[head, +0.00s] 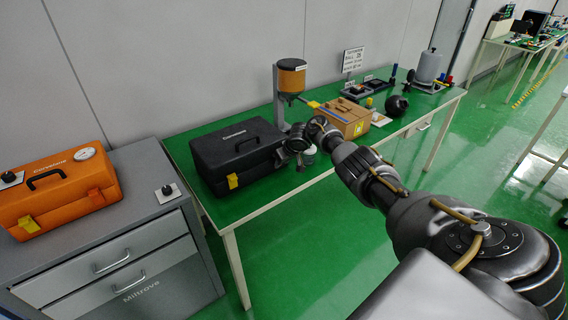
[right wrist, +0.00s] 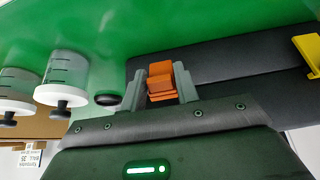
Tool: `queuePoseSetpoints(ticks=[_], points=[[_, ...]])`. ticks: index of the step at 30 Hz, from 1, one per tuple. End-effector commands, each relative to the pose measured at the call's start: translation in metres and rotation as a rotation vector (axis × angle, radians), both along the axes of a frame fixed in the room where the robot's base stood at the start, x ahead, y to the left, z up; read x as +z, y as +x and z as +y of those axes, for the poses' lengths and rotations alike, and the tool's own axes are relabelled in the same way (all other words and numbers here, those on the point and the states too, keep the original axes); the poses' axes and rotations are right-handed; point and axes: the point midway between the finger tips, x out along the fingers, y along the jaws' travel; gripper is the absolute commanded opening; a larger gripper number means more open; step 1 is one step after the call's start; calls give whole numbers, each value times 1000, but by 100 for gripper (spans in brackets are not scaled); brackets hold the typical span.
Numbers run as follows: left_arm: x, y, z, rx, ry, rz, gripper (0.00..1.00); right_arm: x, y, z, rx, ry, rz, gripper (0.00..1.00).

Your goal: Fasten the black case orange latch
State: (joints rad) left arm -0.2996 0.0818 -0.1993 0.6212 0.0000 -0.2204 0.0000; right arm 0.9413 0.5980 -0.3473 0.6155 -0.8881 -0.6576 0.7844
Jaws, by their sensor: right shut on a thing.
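The black case (head: 236,149) stands on the green table, its lid looking down, with a handle on top. It also shows in the right wrist view (right wrist: 235,98). A yellow latch (head: 232,181) is on its front near the left corner; it also shows at the right edge of the right wrist view (right wrist: 308,50). The orange latch (right wrist: 160,72) sits between the two grey fingertips of my right gripper (right wrist: 160,90), which is shut on it. In the head view my right gripper (head: 283,159) is at the case's front right, and the orange latch is hidden there. My left gripper is not in view.
A dispenser with an orange tank (head: 291,76) and a tan case (head: 342,117) stand behind and right of the black case. Clear containers (right wrist: 65,72) are close to my right gripper. An orange case (head: 58,190) sits on a grey cabinet (head: 110,247) at left.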

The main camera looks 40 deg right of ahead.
Motion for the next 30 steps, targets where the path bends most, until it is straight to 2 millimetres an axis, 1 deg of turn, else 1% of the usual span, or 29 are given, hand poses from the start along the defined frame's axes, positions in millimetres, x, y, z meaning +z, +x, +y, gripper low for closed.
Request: queuePoseSetpoints(ticks=[7,19,20,23,30], points=[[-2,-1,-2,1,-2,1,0,1,2,1,0,2,32,8],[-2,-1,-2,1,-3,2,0,1,2,0,0,1,35,8],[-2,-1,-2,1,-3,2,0,1,2,0,0,1,35,33],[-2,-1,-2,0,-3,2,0,1,1,0,0,1,35,46],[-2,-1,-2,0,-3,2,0,1,1,0,-1,1,34,47]])
